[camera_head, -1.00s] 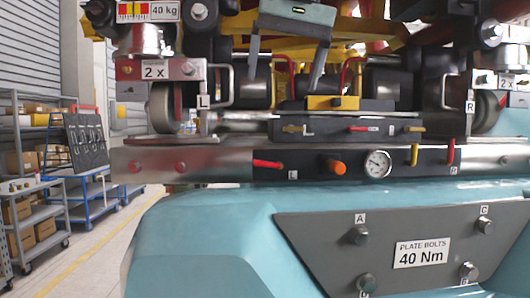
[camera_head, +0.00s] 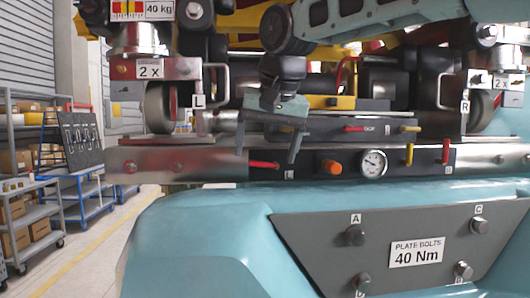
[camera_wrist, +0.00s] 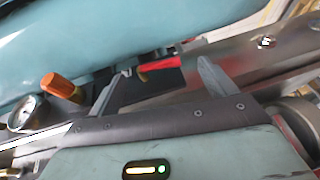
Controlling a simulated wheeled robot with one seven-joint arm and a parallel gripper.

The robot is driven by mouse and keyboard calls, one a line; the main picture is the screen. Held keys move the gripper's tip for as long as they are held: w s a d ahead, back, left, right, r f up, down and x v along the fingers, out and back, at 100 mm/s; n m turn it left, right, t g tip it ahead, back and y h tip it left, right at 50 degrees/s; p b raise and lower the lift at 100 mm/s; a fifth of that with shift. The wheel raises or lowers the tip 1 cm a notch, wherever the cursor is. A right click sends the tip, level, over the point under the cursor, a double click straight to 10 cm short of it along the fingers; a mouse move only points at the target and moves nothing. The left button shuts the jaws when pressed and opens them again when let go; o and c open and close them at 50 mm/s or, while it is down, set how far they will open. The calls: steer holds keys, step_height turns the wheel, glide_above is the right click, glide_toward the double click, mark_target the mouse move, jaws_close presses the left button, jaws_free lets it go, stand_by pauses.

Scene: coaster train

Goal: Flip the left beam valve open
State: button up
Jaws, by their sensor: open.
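The red lever also shows in the wrist view (camera_wrist: 158,65), just beyond and between the fingertips. My gripper (camera_head: 267,156) is open and empty, pointing down, with one finger on each side of the lever in the head view. I cannot tell whether a finger touches it. In the wrist view the open fingers (camera_wrist: 164,70) frame the lever and the dark panel. The left part of the upper valve block is hidden behind my gripper.
Right of the lever are an orange knob (camera_head: 331,167), a gauge (camera_head: 373,163), a yellow lever (camera_head: 409,153) and a red lever (camera_head: 446,152). The upper block (camera_head: 330,129) carries more levers just above. A teal body with a bolted plate (camera_head: 417,251) lies below.

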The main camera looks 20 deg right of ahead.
mark_target(262, 164)
steer(key=shift+x, duration=0.95)
steer(key=shift+c, duration=0.3)
steer(key=c, duration=0.9)
steer(key=shift+a+h+p, duration=0.15)
steer(key=shift+h+p, duration=0.25)
steer(key=shift+p, duration=0.2)
steer(key=shift+f+g+h, duration=0.2)
steer(key=shift+g+h, duration=0.1)
steer(key=shift+h, duration=0.2)
steer(key=o, duration=1)
steer(key=shift+a, duration=0.1)
steer(key=shift+c, duration=0.2)
